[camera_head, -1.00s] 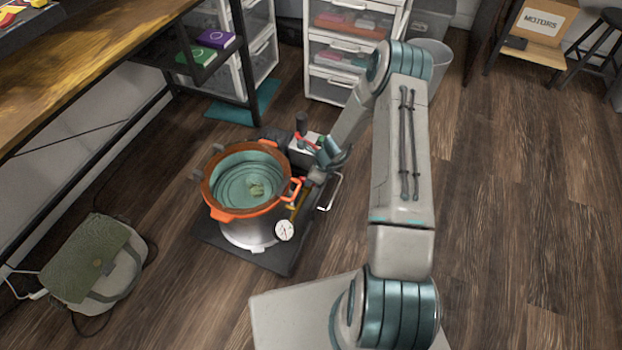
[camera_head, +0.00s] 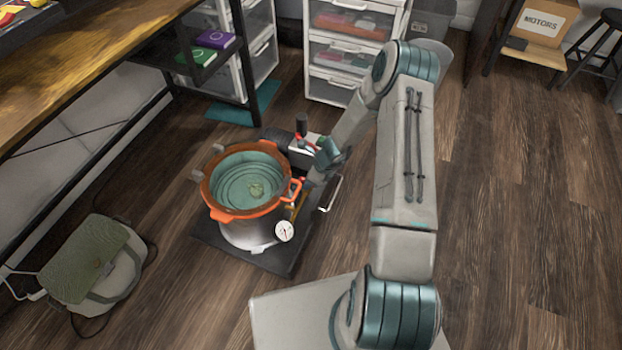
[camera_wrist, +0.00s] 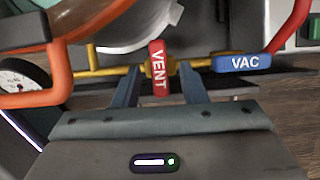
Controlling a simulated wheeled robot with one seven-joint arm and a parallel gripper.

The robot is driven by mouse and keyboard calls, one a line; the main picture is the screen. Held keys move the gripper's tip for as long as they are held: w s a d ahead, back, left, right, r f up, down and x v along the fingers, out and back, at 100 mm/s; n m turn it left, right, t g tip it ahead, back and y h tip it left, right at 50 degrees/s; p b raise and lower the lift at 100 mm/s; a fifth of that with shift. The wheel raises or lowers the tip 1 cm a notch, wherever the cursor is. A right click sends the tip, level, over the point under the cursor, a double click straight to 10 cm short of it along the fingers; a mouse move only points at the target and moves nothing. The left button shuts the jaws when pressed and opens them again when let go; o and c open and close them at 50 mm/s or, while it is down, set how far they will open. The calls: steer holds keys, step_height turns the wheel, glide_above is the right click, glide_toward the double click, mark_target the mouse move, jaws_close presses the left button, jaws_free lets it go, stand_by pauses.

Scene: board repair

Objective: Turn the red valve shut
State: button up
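The red valve handle marked VENT (camera_wrist: 158,68) sits on a brass pipe (camera_wrist: 210,64) in the wrist view and lies across it. My gripper (camera_wrist: 159,74) is open, with one finger on each side of the red handle and visible gaps between. A blue handle marked VAC (camera_wrist: 243,63) lies along the pipe to the right. In the head view, the metal pot (camera_head: 245,236) with an orange rim stands on a dark base. My arm reaches to its right side, and the red valve cannot be made out there.
A round gauge (camera_head: 284,231) is at the pot's front right. A pump (camera_head: 303,150) with a red hose stands behind. A green bag (camera_head: 85,262) lies at left, white drawers (camera_head: 333,88) stand behind, and a wooden bench (camera_head: 90,60) is at upper left. Floor at right is clear.

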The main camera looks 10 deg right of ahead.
steer(key=shift+r, duration=0.1)
steer(key=p+v, duration=0.5)
steer(key=v, duration=0.8)
steer(key=shift+d+r, duration=0.15)
steer(key=shift+r, duration=0.15)
steer(key=s+a+r+n+p, duration=0.2)
steer(key=r+n+p, duration=0.25)
steer(key=r, duration=0.75)
steer(key=s+a+r+n+p, duration=0.2)
steer(key=r+n+p, duration=0.25)
steer(key=r, duration=0.65)
steer(key=s+a+r+n+p, duration=0.2)
steer(key=r+n+p, duration=0.25)
steer(key=r, duration=0.75)
steer(key=s+r+n+h+p, duration=0.1)
steer(key=s+r+n+p, duration=0.3)
steer(key=s+r, duration=0.2)
steer(key=s+d+r+n+h+p, duration=0.1)
steer(key=s+r+n+p, duration=0.2)
steer(key=r, duration=0.8)
steer(key=s+r+n+h+p, duration=0.1)
steer(key=s+r+n+p, duration=0.3)
steer(key=s+r+p, duration=0.3)
step_height(320, 180, up, 2)
steer(key=shift+s+d+r+n+h, duration=0.15)
steer(key=shift+s+d+n+h, duration=0.15)
steer(key=shift+s, duration=0.75)
